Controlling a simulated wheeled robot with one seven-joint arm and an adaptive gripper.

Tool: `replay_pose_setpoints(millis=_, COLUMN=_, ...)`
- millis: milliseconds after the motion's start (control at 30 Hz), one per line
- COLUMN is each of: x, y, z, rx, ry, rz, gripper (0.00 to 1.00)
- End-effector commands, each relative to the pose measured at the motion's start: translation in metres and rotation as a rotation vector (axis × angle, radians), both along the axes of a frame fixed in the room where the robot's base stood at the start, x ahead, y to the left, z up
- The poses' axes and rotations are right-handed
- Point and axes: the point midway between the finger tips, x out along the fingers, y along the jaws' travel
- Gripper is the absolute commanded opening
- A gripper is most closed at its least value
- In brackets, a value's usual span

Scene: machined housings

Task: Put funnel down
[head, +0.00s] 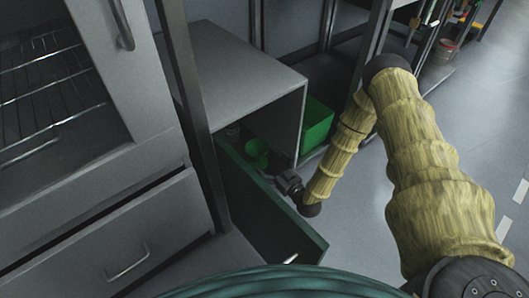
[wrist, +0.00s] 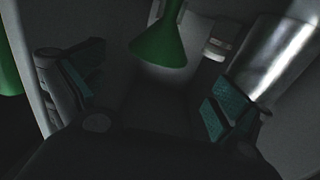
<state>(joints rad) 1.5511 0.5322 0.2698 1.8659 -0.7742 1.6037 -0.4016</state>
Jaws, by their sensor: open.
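A green funnel (wrist: 160,45) is in front of my gripper (wrist: 152,92) in the wrist view, its wide end towards me. Dark space separates it from the finger pads in the picture, and neither finger grips it. My gripper is open and empty. In the head view, a green funnel-like thing (head: 257,149) shows inside the open drawer with the dark green front. My gripper (head: 283,178) reaches over that drawer's edge, just right of and below it. The drawer floor is mostly hidden.
A shiny metal cylinder (wrist: 277,65) stands close to the right finger, with a small pale object (wrist: 217,45) nearby. A green bin (head: 316,125) sits right of the grey cabinet (head: 235,75). Floor at right is clear.

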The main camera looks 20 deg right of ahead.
Motion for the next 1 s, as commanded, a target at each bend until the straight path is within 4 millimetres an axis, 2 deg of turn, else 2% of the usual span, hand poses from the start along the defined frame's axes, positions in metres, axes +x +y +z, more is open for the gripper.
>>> replay_pose_setpoints(millis=100, x=-0.013, y=-0.003, z=0.002, rx=0.000, ry=0.001, rz=0.001, gripper=1.00)
replay_pose_setpoints(millis=267, x=-0.020, y=-0.005, z=0.000, rx=0.000, ry=-0.001, rz=0.000, gripper=1.00)
replay_pose_setpoints(millis=1000, x=-0.020, y=-0.006, z=0.000, rx=0.000, ry=-0.001, rz=0.000, gripper=1.00)
